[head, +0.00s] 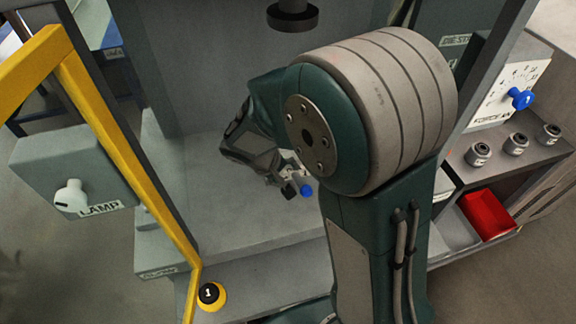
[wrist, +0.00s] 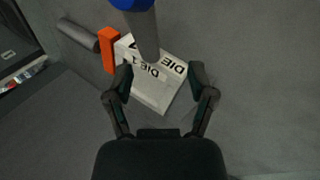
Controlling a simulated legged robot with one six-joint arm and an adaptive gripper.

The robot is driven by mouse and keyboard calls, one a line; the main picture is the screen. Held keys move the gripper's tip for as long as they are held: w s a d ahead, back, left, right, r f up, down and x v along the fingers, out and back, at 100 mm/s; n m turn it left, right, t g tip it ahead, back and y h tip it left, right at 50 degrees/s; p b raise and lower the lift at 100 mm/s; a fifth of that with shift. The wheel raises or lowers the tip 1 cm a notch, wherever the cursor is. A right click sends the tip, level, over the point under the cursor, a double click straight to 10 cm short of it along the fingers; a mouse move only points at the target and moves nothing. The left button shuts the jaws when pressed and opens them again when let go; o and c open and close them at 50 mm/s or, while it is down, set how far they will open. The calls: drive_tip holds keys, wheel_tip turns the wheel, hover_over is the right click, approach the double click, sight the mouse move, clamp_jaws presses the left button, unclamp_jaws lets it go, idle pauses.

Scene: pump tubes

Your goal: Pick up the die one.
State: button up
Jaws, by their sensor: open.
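A pale grey-white block lettered "DIE 1" (wrist: 150,93) lies on the grey surface in the wrist view, with lettering on more than one face. My gripper (wrist: 160,77) is open, with one finger on each side of the block; I cannot tell whether either finger touches it. A grey rod with a blue top (wrist: 145,35) crosses in front of the block's upper part and hides some of it. In the head view my gripper (head: 270,170) is low inside the press bay, beside a small blue knob (head: 307,191); my arm hides much of the block there.
An orange piece (wrist: 108,50) and a grey cylinder (wrist: 78,35) adjoin the block's left side. A dark ram (head: 292,18) hangs above the bay. A yellow frame (head: 120,150) and lamp box (head: 75,170) stand left; a red bin (head: 487,214) is right.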

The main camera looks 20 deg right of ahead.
sight(294, 177)
drive_tip(key=d+f, duration=0.3)
drive_tip(key=shift+w+d+f, duration=0.2)
drive_tip(key=shift+w+d, duration=0.05)
drive_tip(key=shift+d, duration=0.15)
drive_tip(key=shift+a, duration=0.5)
clamp_jaws()
drive_tip(key=shift+d, duration=0.15)
wheel_tip(294, 177, up, 4)
drive_tip(key=shift+s+d+f, duration=0.1)
drive_tip(key=s+d+r, duration=0.7)
drive_tip(key=s+r, duration=0.2)
drive_tip(key=s, duration=0.2)
drive_tip(key=shift+s+d+r, duration=0.2)
drive_tip(key=shift+d, duration=0.2)
